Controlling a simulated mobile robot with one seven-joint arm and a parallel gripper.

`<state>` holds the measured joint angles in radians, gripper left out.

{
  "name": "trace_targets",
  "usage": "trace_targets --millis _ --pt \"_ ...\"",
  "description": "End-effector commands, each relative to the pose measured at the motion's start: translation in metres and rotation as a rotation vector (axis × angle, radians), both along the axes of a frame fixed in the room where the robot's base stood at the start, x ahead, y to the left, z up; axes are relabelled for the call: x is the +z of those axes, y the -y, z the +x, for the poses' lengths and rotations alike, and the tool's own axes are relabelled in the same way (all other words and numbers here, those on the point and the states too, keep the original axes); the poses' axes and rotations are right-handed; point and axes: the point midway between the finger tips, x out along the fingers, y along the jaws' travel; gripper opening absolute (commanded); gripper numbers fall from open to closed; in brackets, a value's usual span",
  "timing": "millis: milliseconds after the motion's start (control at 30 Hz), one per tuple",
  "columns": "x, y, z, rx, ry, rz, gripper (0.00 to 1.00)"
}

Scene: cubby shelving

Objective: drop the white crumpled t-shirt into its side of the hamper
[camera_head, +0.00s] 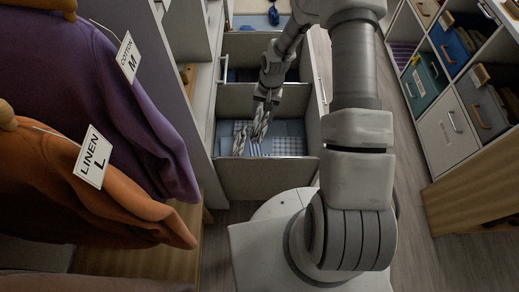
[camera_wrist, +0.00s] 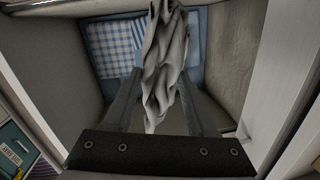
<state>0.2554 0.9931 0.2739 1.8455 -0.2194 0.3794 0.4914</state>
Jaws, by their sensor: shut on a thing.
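The white crumpled t-shirt (camera_wrist: 168,75) looks light grey in the wrist view and hangs in loose folds between my gripper's fingers. My gripper (camera_wrist: 160,80) is shut on it; the cloth hides the fingertips. In the head view my gripper (camera_head: 266,97) is above the near compartment of the pull-out hamper (camera_head: 265,180), and the shirt (camera_head: 259,126) hangs down toward its opening. Blue and blue-white checked cloths (camera_head: 287,146) lie on that compartment's floor; the checked cloth also shows in the wrist view (camera_wrist: 108,42). I cannot tell whether the shirt touches them.
A divider separates the near compartment from a farther one (camera_head: 240,76). Hanging garments, purple (camera_head: 90,90) and orange (camera_head: 95,190), fill the left with tags. Cubby shelving (camera_head: 455,90) with bins stands at right. The floor (camera_head: 415,225) between is clear.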

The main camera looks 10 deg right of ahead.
Motion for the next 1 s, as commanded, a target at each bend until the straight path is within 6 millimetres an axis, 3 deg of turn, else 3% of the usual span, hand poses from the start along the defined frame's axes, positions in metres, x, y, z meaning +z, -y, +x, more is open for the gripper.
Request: trace_targets --millis 33,200,400,533,667,767,1000 --pt "-0.027 -0.004 0.011 -0.053 0.002 0.002 0.0" --pt "-0.073 -0.013 0.047 -0.26 0.004 0.004 0.0" --pt "-0.112 -0.02 0.078 -0.464 0.005 0.01 0.0" --pt "-0.124 -0.022 0.09 -0.545 0.004 0.013 0.0" --pt "-0.125 -0.022 0.094 -0.572 0.005 0.014 0.0" --pt "-0.113 -0.02 0.093 -0.539 0.007 0.013 0.0" --pt "-0.052 -0.012 0.071 -0.291 0.009 0.002 0.0"
